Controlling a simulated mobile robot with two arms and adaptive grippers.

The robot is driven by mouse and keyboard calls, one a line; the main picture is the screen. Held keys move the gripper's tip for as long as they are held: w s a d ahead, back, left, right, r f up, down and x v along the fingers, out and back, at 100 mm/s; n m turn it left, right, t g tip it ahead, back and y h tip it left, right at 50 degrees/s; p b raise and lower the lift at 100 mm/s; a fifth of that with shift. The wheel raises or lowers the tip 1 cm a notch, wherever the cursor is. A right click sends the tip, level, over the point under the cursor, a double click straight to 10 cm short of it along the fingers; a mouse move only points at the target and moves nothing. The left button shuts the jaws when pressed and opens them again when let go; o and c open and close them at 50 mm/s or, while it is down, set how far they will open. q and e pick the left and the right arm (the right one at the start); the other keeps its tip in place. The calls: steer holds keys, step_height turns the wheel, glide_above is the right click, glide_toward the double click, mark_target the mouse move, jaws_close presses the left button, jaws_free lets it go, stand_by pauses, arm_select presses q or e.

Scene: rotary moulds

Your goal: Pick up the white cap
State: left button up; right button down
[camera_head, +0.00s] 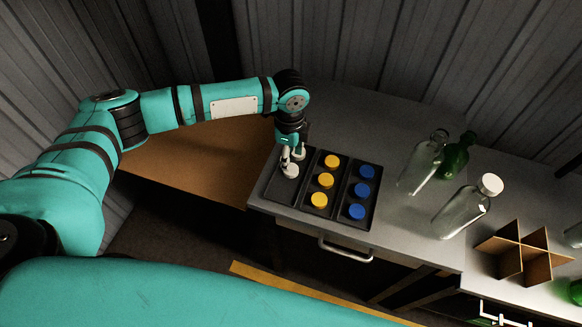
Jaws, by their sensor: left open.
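A white cap (291,171) lies in the left column of a black tray (331,219) on the grey table. My left gripper (292,157) points down at this cap, with its fingers right over it. It is open; whether the fingers touch the cap is too small to tell. Another white cap (492,184) sits on top of a clear bottle (462,212) at the right. My right gripper is not in view.
The tray's other columns hold yellow caps (323,180) and blue caps (362,191). A clear bottle (419,170) and a green bottle (455,158) stand behind the capped one. A cardboard divider (521,254) is at the right.

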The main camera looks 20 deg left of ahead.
mark_target(291, 171)
arm_select(q)
step_height(291, 171, down, 4)
steer(key=shift+s+d+f+p, duration=0.15)
steer(key=shift+f+p, duration=0.1)
steer(key=shift+p, duration=0.55)
steer(key=shift+f, duration=0.25)
steer(key=c, duration=0.5)
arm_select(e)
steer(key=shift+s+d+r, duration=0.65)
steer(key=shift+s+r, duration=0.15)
arm_select(q)
steer(key=shift+o, duration=0.2)
steer(key=shift+r, duration=0.2)
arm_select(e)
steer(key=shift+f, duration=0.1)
